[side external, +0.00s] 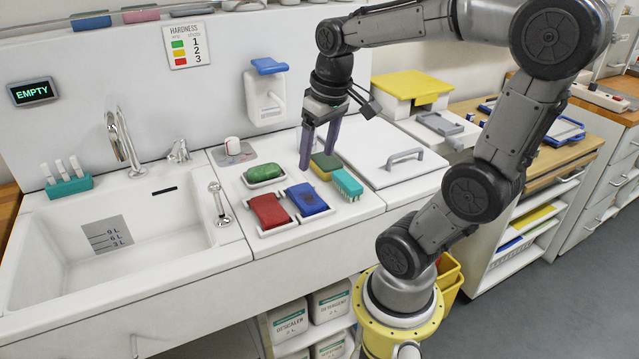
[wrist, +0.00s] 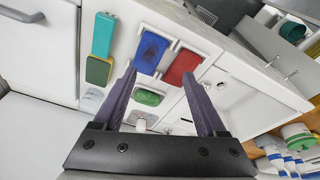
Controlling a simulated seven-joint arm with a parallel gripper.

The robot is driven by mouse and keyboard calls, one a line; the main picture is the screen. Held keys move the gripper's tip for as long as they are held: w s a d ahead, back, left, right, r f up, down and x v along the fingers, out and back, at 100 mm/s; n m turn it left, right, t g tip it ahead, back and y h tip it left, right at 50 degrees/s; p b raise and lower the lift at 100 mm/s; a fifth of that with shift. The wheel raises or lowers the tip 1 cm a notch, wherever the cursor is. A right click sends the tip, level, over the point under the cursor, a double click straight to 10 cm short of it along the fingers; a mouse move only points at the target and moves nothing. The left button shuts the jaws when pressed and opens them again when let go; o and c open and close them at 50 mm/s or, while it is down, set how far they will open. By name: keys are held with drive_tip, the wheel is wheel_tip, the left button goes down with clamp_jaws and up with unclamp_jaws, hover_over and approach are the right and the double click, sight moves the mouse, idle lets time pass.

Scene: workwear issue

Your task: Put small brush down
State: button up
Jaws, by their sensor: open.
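My gripper (side external: 318,152) is open over the counter, behind the brush and near a green and yellow sponge (side external: 324,166). Nothing is held between the fingers in the wrist view (wrist: 159,73). The brush is apart from the fingers there.
A green soap (side external: 265,162), a red block (side external: 269,209) and a blue block (side external: 306,198) sit in white dishes left of the brush. A white lid with a grey handle (side external: 405,158) is at right. The sink (side external: 170,245) is at left.

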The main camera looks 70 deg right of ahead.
drive_tip(key=s+a+f+n+t+y, duration=0.1)
drive_tip(key=s+a+n+t, duration=0.2)
drive_tip(key=a, duration=0.8)
drive_tip(key=shift+s+a+n, duration=0.15)
drive_tip(key=shift+a+n, duration=0.1)
drive_tip(key=shift+n, duration=0.75)
